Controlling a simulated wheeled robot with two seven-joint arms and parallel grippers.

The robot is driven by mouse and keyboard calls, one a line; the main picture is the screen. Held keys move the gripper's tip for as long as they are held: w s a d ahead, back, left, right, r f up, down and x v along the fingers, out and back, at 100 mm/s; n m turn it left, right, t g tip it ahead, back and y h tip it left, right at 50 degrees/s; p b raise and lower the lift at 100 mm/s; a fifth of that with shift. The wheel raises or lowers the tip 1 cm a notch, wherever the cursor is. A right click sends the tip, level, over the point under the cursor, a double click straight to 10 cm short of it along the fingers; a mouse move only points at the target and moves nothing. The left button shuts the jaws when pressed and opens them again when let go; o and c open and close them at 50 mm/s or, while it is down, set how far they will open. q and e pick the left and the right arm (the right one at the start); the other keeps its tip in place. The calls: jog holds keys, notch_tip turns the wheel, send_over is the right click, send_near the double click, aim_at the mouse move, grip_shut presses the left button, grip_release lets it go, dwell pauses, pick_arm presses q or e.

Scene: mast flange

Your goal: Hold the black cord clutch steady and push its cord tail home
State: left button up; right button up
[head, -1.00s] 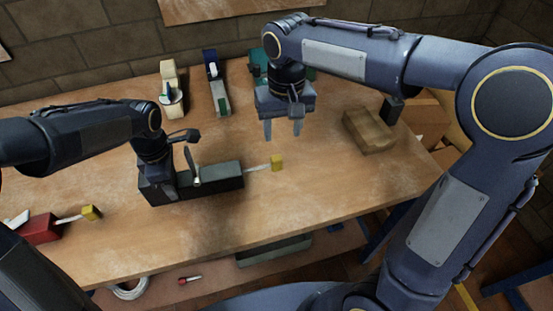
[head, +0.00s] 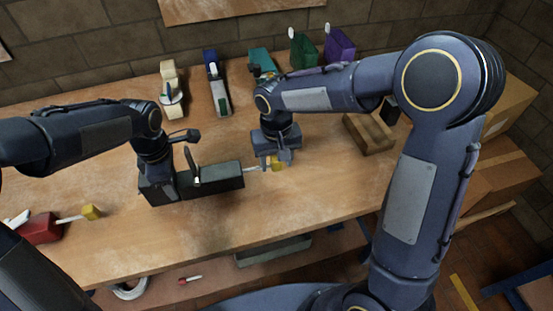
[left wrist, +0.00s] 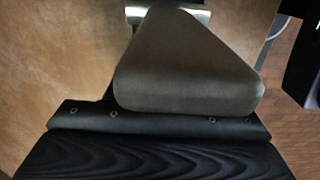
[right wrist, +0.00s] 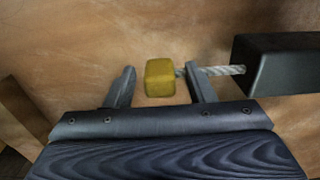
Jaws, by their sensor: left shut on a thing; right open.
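The black cord clutch (head: 222,178) lies on the workbench as a long dark block; its end also shows in the right wrist view (right wrist: 284,64). My left gripper (head: 176,184) is shut on it near its left end, with the fingertips largely hidden. A lever stands up from the clutch. A pale twisted cord tail (right wrist: 226,70) sticks out of its right end, with a yellow block (right wrist: 160,78) on the tail's end. My right gripper (right wrist: 160,88) is open, with the yellow block between its fingers; one finger is close to the cord, and contact cannot be told.
A red clutch (head: 42,229) with a yellow-ended cord lies at the left. Several other clutches stand along the back, including a blue one (head: 216,84) and a purple one (head: 340,46). A wooden block (head: 368,134) lies right of my right gripper.

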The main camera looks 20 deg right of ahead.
grip_shut()
jog(key=shift+a, duration=2.75)
grip_release()
